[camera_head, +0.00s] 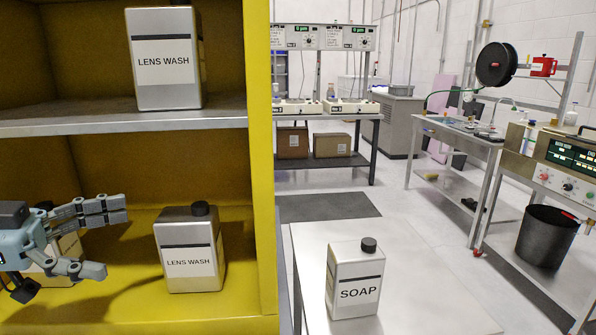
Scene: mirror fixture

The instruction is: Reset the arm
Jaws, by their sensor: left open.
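My left gripper (98,240) is at the lower left, in front of the lower compartment of a yellow cabinet (262,150). Its fingers are spread apart and nothing is between them. A silver lens wash bottle (190,250) with a dark cap stands upright on the lower shelf, to the right of the fingertips and apart from them in the picture. Another pale container (70,246) is mostly hidden behind the gripper. My right gripper does not show.
A second lens wash bottle (165,60) stands on the upper shelf (120,122). A soap bottle (354,280) stands on a light table (430,290) right of the cabinet. Work benches and a black bin (545,238) are farther back. The cabinet's yellow upright bounds the compartment on the right.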

